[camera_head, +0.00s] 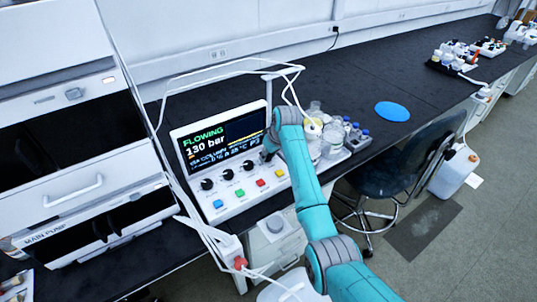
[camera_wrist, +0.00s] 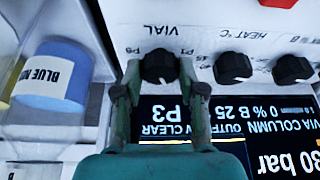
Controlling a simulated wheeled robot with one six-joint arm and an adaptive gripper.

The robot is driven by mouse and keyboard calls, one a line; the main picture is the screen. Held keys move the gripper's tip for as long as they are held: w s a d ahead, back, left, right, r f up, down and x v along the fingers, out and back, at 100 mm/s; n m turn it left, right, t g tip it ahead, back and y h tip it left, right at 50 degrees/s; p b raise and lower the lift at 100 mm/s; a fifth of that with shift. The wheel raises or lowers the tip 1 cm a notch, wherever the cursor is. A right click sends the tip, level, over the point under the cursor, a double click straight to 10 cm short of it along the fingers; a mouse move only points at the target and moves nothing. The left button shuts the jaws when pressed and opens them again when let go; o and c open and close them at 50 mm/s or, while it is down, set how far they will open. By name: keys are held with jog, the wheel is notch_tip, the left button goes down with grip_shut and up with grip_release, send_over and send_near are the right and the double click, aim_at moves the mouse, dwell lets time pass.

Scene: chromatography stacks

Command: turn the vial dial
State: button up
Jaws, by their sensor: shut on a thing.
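The vial dial (camera_wrist: 158,66) is a black knob under the printed word VIAL on the white control panel, seen upside down in the wrist view. My gripper (camera_wrist: 160,75) is shut on it, with one finger on each side of the knob. The screen (camera_wrist: 200,118) beside the dial reads P3; its pointer mark is hard to make out. In the head view my gripper (camera_head: 268,150) is at the right end of the row of dials and largely hides the vial dial.
Other black dials (camera_head: 228,174) sit left of my gripper, above coloured buttons (camera_head: 240,194). Glass jars and blue-capped vials (camera_head: 350,130) stand close to the right of the panel. White tubing (camera_head: 225,67) arches over the screen. A blue disc (camera_head: 392,111) lies on the black bench.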

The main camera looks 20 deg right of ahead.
jog(key=o, duration=1.1)
jog(key=shift+o, duration=0.2)
jog(key=v, duration=1.2)
jog(key=shift+s, duration=0.1)
